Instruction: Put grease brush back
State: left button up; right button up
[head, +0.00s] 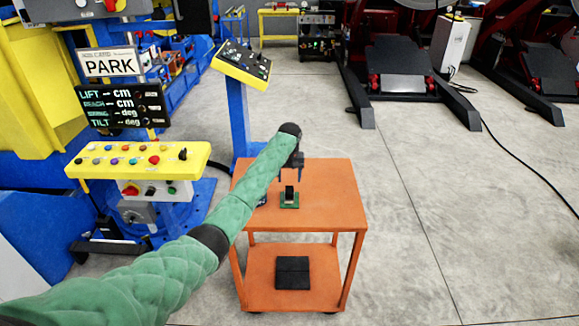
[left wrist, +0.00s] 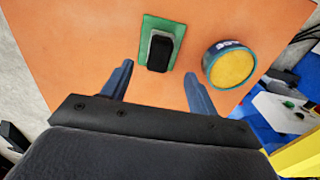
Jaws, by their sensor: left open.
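My left gripper (head: 297,172) is over the orange cart (head: 335,195), its arm coming in from the left. In the left wrist view the gripper's two blue fingers (left wrist: 158,72) are apart with nothing between them. A black upright block on a green base (head: 289,201) is on the cart top. It also shows just beyond the fingertips in the left wrist view (left wrist: 160,52). A round tin of yellow grease (left wrist: 231,66) is to its right there. In the head view my arm mostly hides the tin. I cannot make out a separate grease brush. My right gripper is not in view.
A black pad (head: 292,273) lies on the cart's lower shelf. A yellow control panel (head: 140,160) with buttons is to the left, and a yellow-topped blue pedestal (head: 240,110) stands behind the cart. The floor right of the cart is clear, apart from a cable.

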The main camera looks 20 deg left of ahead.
pick_arm(q)
jog(key=shift+r, duration=1.15)
